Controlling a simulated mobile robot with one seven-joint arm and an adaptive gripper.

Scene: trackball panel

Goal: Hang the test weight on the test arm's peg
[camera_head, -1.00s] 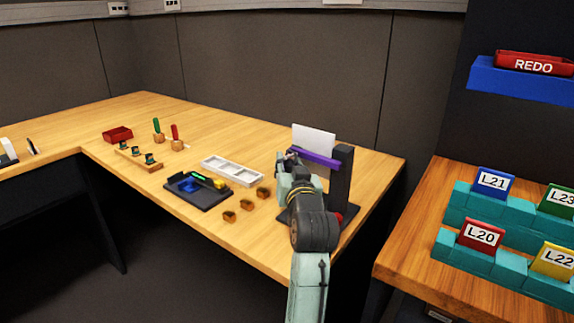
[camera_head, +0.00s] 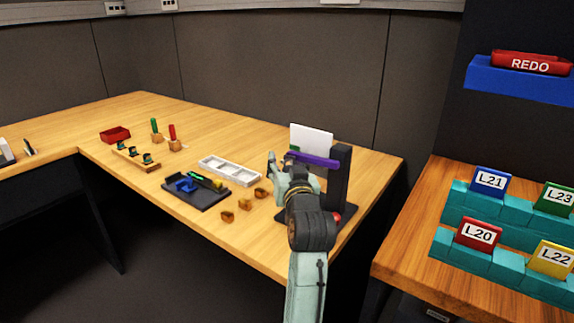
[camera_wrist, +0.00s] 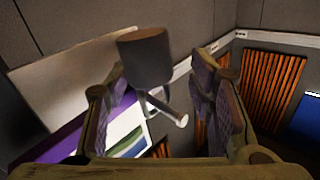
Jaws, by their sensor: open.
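The purple test arm (camera_head: 318,161) reaches left from a dark upright post (camera_head: 341,180); part of it also shows in the wrist view (camera_wrist: 62,146). In that view, which appears upside down, the dark grey cylindrical test weight (camera_wrist: 145,60) seems to hang by its hook on the pale-tipped peg (camera_wrist: 172,112). The exact hook contact is small and hard to see. My gripper (camera_wrist: 157,105) is open, its fingers apart on either side of the weight and peg, with visible gaps. In the head view my gripper (camera_head: 272,164) is left of the test arm, and the weight cannot be made out.
A white card (camera_head: 311,139) stands behind the test arm. To the left on the bench are a white divided tray (camera_head: 230,171), a dark pad (camera_head: 196,193) with blue and green parts, small brown blocks (camera_head: 228,217) and a red bin (camera_head: 115,135). Bare bench lies between them.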

